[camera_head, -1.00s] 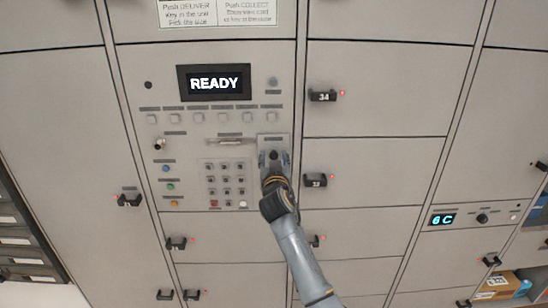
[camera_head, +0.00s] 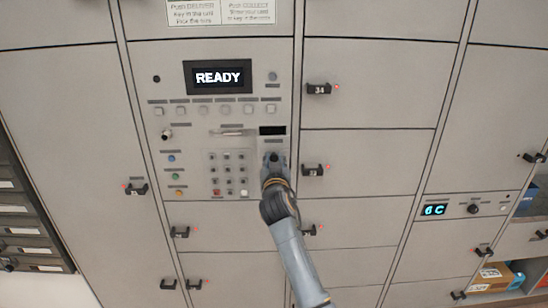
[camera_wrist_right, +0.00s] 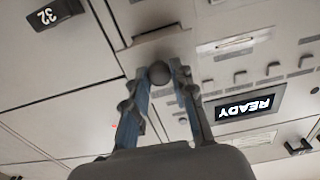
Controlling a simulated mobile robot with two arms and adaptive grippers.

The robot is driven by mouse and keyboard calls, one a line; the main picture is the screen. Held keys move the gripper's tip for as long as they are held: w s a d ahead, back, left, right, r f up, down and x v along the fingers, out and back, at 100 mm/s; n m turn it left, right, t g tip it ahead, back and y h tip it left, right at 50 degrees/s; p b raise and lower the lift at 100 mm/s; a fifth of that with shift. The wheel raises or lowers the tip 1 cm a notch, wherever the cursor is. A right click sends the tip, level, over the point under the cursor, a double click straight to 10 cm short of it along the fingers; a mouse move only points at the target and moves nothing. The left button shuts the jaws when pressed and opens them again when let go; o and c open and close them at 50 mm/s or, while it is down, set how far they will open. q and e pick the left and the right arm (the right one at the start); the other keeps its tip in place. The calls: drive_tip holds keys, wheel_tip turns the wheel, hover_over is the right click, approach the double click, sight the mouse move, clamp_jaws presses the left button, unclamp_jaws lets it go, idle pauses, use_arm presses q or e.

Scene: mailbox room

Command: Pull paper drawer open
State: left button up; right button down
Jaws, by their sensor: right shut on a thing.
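The paper drawer (camera_wrist_right: 180,47) is a small grey front with a round dark knob (camera_wrist_right: 160,74). In the head view a black rectangular opening (camera_head: 272,130) shows right of the card slot, just above my right gripper (camera_head: 274,160). My right gripper is shut on the knob, with its two fingers on either side of it in the right wrist view (camera_wrist_right: 164,84). The gripper hides most of the drawer front in the head view, so how far it stands out is hard to tell. My left gripper is not in view.
The READY screen (camera_head: 218,77), a row of buttons and a keypad (camera_head: 229,174) are left of the gripper. Locker handles 34 (camera_head: 319,89) and the one below it (camera_head: 313,170) stick out to the right. Another handle (camera_head: 135,189) protrudes at left.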

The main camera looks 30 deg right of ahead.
drive_tip(key=shift+s+a+r, duration=0.3)
drive_tip(key=shift+s, duration=0.2)
drive_tip(key=shift+w+d+f, duration=0.3)
drive_tip(key=shift+w+f, duration=0.1)
drive_tip(key=shift+w, duration=0.1)
drive_tip(key=c, duration=1.2)
unclamp_jaws()
drive_tip(key=shift+s+a+r, duration=0.1)
drive_tip(key=shift+o, duration=0.4)
drive_tip(key=shift+s+r, duration=0.1)
drive_tip(key=v, duration=1.2)
